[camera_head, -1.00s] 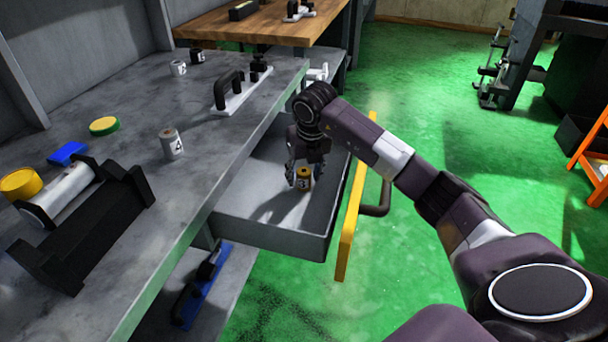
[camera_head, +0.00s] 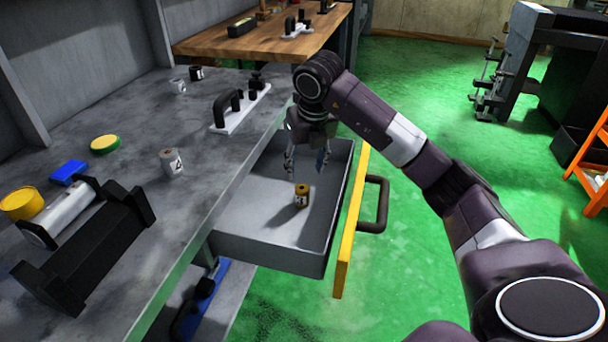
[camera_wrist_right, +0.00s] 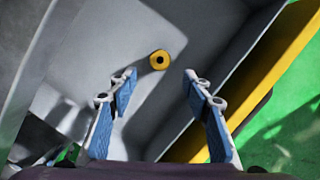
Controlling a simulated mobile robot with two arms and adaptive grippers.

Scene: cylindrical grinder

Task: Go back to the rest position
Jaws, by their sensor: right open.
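My right gripper (camera_head: 307,158) is open and empty above the open drawer (camera_head: 270,258). Its two blue-padded fingers stand wide apart in the right wrist view (camera_wrist_right: 160,115). A small yellow and dark cylinder (camera_head: 302,196) stands upright on the drawer floor below the fingers, apart from them. From above, in the right wrist view, it is a yellow ring with a dark centre (camera_wrist_right: 159,60). My left gripper is in neither view.
The drawer has a yellow front (camera_head: 352,220) with a dark handle (camera_head: 375,205). The grey bench (camera_head: 130,130) beside it holds a grey cylinder (camera_head: 171,162), a handled tool (camera_head: 240,108) and a black stand (camera_head: 85,250). An orange frame (camera_head: 590,165) stands right on open green floor.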

